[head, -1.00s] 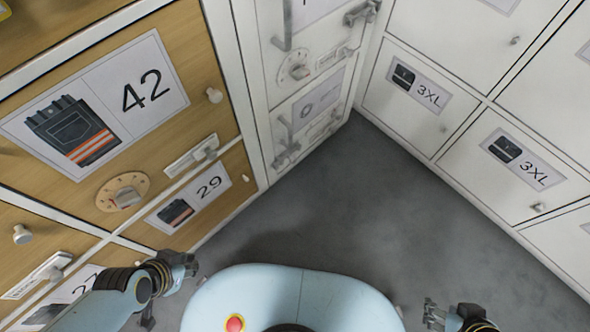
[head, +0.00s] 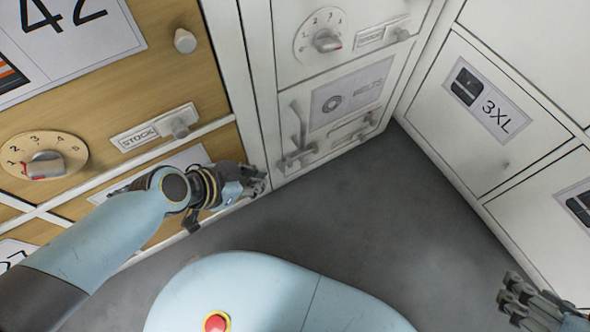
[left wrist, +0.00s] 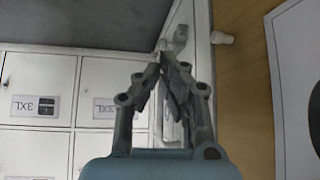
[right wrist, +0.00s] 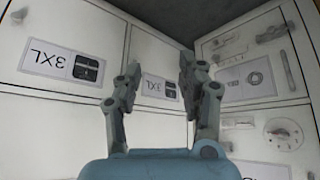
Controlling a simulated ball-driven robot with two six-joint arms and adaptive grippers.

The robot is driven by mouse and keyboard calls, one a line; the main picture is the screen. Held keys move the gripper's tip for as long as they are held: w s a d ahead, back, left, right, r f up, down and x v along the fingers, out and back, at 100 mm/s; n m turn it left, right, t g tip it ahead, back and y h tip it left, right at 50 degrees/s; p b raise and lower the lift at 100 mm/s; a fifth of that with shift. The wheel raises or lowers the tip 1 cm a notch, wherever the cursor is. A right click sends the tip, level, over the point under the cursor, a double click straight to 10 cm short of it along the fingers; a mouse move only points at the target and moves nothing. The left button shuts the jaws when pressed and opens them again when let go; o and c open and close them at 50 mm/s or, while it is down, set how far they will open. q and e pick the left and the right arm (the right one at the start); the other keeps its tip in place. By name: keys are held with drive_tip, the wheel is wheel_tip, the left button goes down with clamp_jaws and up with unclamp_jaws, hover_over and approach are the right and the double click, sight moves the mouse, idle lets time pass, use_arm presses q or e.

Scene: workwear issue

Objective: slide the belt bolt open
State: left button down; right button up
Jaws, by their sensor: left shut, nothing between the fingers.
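The belt door (head: 372,72) is a low white door with a ring picture and a faint BELTS label. A grey bolt (head: 298,158) sits at its lower left, below an upright grey handle (head: 299,122). Its open or shut position is too blurred to tell. The bolt also appears upside down in the right wrist view (right wrist: 272,33). My left gripper (head: 258,180) is shut and empty, just left of the bolt and apparently apart from it. The left wrist view shows its fingertips (left wrist: 162,55) together. My right gripper (head: 510,300) is open and empty at the lower right (right wrist: 160,68).
Wooden drawers with a dial (head: 45,163) and a stock slider (head: 180,128) stand at left, close to my left arm. White 3XL lockers (head: 515,65) line the right. The grey floor (head: 390,210) between is clear.

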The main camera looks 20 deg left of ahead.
wheel_tip(320, 180, down, 4)
drive_tip(key=s+t+b, duration=0.2)
drive_tip(key=t+b, duration=0.2)
use_arm(q)
drive_tip(key=w+r+b+x, duration=0.1)
drive_tip(key=b+x, duration=0.2)
drive_tip(key=x, duration=1)
drive_tip(key=shift+d+f, duration=0.2)
drive_tip(key=shift+d, duration=0.15)
use_arm(e)
drive_tip(key=w+a+r+n+t+y, duration=0.1)
drive_tip(key=w+r+t, duration=0.4)
drive_tip(key=r, duration=0.4)
drive_tip(key=w+a+r+n+t+y, duration=0.1)
drive_tip(key=w+r+t, duration=0.4)
drive_tip(key=r, duration=0.4)
drive_tip(key=shift+w+a+y, duration=0.3)
drive_tip(key=shift+w+y, duration=0.1)
drive_tip(key=shift+w, duration=0.35)
use_arm(q)
drive_tip(key=shift+w, duration=0.15)
use_arm(e)
drive_tip(key=shift+r, duration=0.1)
